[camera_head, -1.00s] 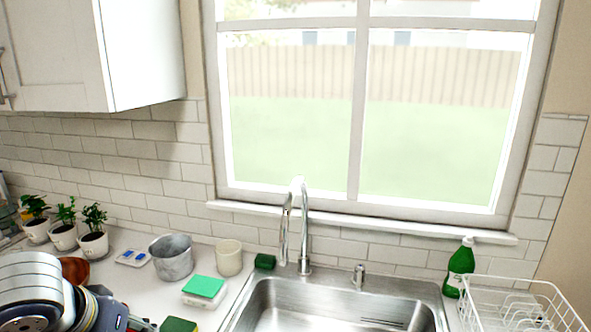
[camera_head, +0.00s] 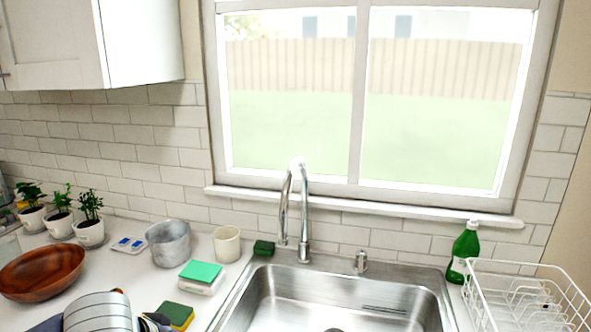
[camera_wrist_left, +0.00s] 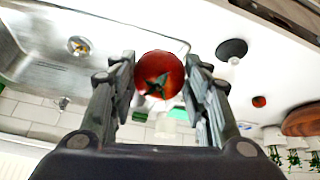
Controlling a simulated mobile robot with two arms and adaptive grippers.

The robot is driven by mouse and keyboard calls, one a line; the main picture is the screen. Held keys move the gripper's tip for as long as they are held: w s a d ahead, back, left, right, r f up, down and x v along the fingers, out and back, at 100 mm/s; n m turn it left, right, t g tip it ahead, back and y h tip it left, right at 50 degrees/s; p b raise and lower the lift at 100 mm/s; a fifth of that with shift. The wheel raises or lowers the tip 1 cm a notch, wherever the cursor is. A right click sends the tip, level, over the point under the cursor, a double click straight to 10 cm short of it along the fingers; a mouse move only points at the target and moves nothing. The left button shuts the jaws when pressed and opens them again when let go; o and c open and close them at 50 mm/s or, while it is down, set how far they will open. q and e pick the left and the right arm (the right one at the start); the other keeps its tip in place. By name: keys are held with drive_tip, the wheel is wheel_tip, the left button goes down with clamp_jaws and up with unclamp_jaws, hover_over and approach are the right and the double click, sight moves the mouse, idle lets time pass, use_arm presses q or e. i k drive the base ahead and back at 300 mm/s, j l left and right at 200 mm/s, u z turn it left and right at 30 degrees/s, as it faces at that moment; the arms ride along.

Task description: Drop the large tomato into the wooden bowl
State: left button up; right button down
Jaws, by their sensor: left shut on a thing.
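In the left wrist view my left gripper (camera_wrist_left: 160,84) is shut on a large red tomato (camera_wrist_left: 159,72), its green stem end showing. Sink and counter lie beyond it. The brown wooden bowl (camera_head: 42,273) stands on the counter at the far left of the head view. It also shows at the right edge of the left wrist view (camera_wrist_left: 303,121). The bowl looks empty and is well apart from the tomato. In the head view my left arm enters at the lower left; its fingers and the tomato are not clearly visible there. My right gripper is out of view.
A metal pot (camera_head: 170,243), a cream cup (camera_head: 227,244) and potted plants (camera_head: 90,222) line the back counter. A sponge (camera_head: 178,315) lies near the sink (camera_head: 340,290). A small red item (camera_wrist_left: 259,101) is on the counter near the bowl.

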sight(42, 283)
drive_tip(key=u, duration=1.5)
drive_tip(key=i+z, duration=0.15)
drive_tip(key=z, duration=1.2)
drive_tip(key=i+j, duration=0.35)
drive_tip(key=j, duration=0.3)
drive_tip(key=i+j, duration=0.2)
drive_tip(key=i+j+z, duration=0.1)
drive_tip(key=j, duration=0.3)
